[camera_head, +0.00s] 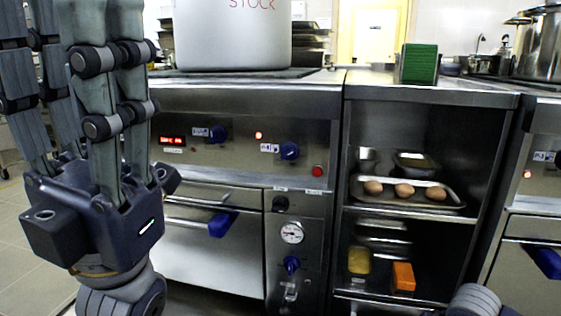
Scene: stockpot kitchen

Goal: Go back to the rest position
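My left gripper (66,30) is large and close at the left of the head view. Its jointed grey fingers point up from a dark blue palm. The fingers stand apart with nothing between them, and some of their tips are cut off by the top edge. My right gripper is not in view. Only a rounded grey part, which looks like my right arm, shows at the bottom edge right of the middle.
A stove (240,110) carries a big stockpot (232,40) marked STOCK. Right of it, an open shelf unit (480,95) holds a tray (452,204) of brown eggs. A green block (419,64) stands on its top. Floor (20,240) shows at far left.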

